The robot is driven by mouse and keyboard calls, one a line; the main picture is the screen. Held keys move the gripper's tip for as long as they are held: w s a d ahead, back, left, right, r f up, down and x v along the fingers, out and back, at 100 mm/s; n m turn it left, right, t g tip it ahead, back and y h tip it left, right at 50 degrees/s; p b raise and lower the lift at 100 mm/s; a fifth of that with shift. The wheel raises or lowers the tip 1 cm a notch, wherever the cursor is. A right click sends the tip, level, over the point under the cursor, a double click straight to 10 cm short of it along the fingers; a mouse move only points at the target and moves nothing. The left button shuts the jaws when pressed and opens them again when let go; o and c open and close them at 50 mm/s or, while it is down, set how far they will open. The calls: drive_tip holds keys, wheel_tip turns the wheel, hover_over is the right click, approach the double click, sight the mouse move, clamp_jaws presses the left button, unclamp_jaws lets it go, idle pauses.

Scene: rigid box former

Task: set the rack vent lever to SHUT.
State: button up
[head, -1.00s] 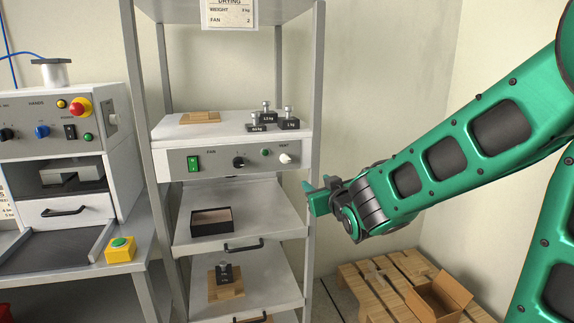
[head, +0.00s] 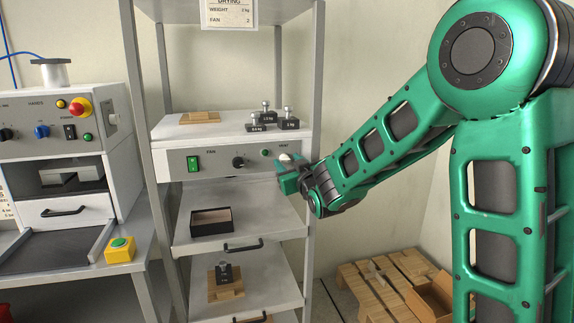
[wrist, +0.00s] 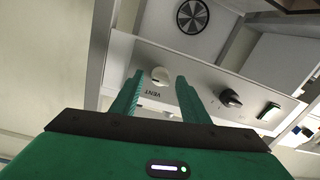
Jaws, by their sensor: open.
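The vent lever is a white knob on the right end of the rack's grey control panel (head: 220,162). In the head view the knob (head: 285,157) shows just above my gripper, partly hidden by it. In the wrist view the white knob (wrist: 160,75) sits beside the upside-down word VENT, between my two fingers. My gripper (wrist: 158,88) is open and empty, its fingertips pointing at the panel on either side of the knob. In the head view my gripper (head: 287,180) is at the panel's right end. I cannot tell whether the fingers touch the knob, or its setting.
The panel also has a dark fan knob (head: 238,162), a green switch (head: 193,163) and a green button. Black weights (head: 267,118) stand on the shelf above. A dark open box (head: 211,222) sits below. The rack's right front post (head: 317,90) is close to my arm.

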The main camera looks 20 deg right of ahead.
drive_tip(key=shift+w, duration=0.5)
drive_tip(key=c, duration=1)
